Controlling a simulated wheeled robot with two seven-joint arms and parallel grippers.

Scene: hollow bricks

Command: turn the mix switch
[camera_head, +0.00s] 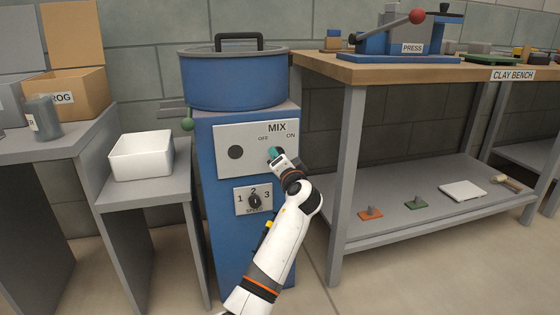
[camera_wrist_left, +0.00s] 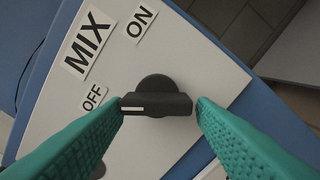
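The mix switch (camera_wrist_left: 157,101) is a black knob with a bar handle on a pale panel (camera_head: 222,133) labelled MIX, OFF and ON. In the left wrist view the white mark on its bar points to the OFF label (camera_wrist_left: 95,97); the ON label (camera_wrist_left: 139,22) is above. My left gripper (camera_head: 273,153) is at the panel, its teal fingers open. In the left wrist view its fingertips (camera_wrist_left: 160,104) are at the two ends of the bar; whether they touch it is unclear. In the head view the gripper hides the switch. My right gripper is not in view.
The panel is on a blue mixer with a drum (camera_head: 233,80) on top. A round black part (camera_head: 235,152) and a speed dial (camera_head: 254,201) are near the switch. A green-knobbed lever (camera_head: 187,124) and white bin (camera_head: 141,157) are left; the clay bench (camera_head: 400,72) is right.

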